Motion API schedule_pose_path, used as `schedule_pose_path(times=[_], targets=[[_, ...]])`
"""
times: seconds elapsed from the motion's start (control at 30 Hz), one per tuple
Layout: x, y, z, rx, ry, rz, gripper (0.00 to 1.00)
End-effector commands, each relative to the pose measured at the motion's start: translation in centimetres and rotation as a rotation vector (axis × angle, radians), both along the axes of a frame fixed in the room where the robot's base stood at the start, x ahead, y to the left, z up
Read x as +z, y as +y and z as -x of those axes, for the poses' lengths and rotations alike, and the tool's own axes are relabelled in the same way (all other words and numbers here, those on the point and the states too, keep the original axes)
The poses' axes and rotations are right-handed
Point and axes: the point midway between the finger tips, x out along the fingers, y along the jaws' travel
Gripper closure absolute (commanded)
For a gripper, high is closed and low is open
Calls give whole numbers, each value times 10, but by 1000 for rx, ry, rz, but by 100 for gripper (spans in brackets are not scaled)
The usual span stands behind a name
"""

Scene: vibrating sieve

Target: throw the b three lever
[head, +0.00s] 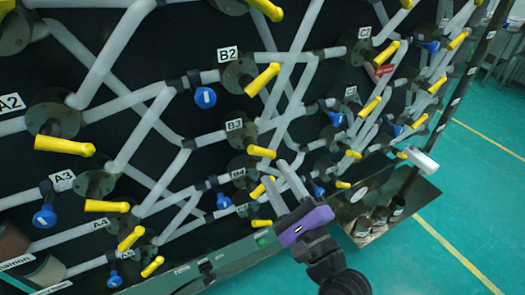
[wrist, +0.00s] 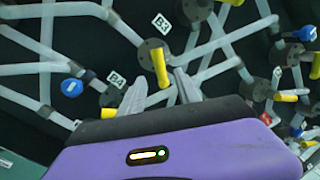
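The yellow B3 lever (head: 261,152) sticks out to the right from its dark round valve (head: 241,166), below the B3 label (head: 235,125). In the wrist view the B3 lever (wrist: 160,68) points down from its valve, with the B3 label (wrist: 162,22) above. My purple gripper (head: 275,173) is open and empty, below and to the right of the lever in the head view. In the wrist view its two pale fingers (wrist: 160,80) stand apart, with the lever's end showing between their tips. Whether they touch it I cannot tell.
The B4 lever (wrist: 109,112) with its label (wrist: 116,79) is just beside the left finger. The B2 lever (head: 262,79) is higher up. Grey pipes and blue knobs (head: 205,97) crowd the black panel. Green floor (head: 460,180) is open at the right.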

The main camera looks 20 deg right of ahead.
Motion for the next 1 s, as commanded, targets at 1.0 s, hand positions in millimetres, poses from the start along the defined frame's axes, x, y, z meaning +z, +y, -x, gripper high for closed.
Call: schedule_pose_path(times=[1.0], targets=[[18, 3, -74, -1, -1, 1, 76]])
